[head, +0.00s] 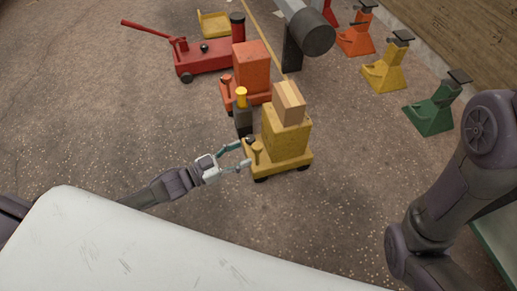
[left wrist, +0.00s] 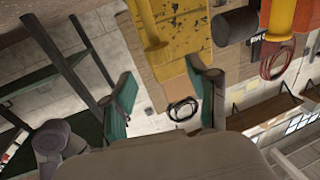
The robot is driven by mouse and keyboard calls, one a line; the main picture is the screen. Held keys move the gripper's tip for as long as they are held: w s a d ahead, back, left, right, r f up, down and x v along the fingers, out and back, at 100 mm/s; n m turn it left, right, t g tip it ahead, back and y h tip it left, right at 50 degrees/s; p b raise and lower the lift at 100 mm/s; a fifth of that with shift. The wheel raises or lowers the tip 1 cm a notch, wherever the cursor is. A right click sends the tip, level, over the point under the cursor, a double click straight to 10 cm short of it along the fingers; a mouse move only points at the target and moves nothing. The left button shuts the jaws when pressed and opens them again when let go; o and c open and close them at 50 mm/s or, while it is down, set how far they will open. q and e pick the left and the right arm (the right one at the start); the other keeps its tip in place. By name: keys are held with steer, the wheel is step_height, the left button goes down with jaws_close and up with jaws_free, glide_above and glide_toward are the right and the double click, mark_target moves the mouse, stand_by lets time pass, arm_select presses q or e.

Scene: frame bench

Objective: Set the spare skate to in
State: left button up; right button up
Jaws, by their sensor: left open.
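A yellow skate (head: 285,151), a low wheeled block, stands on the floor in the middle of the head view. A wooden block (head: 289,103) rests on top of it. A small yellow peg (head: 257,149) with a flared top and a dark knob are at its left end. My left gripper (head: 246,153) is open at that end, its fingertips close to the peg; I cannot tell whether they touch. In the left wrist view yellow scuffed metal (left wrist: 182,30) lies beyond the open fingers (left wrist: 163,82). An orange skate (head: 252,68) stands behind. My right gripper is out of view.
A dark post with a yellow cap (head: 241,99) stands close to the yellow skate. A red floor jack (head: 206,56) is at the back left. Orange, yellow (head: 388,68) and green (head: 435,109) stands line the right. A pale surface (head: 150,245) fills the front left.

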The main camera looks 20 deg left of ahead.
mark_target(258, 145)
arm_select(q)
steer(key=b+x, duration=0.2)
steer(key=x, duration=0.4)
steer(key=shift+w+d, duration=0.2)
jaws_close()
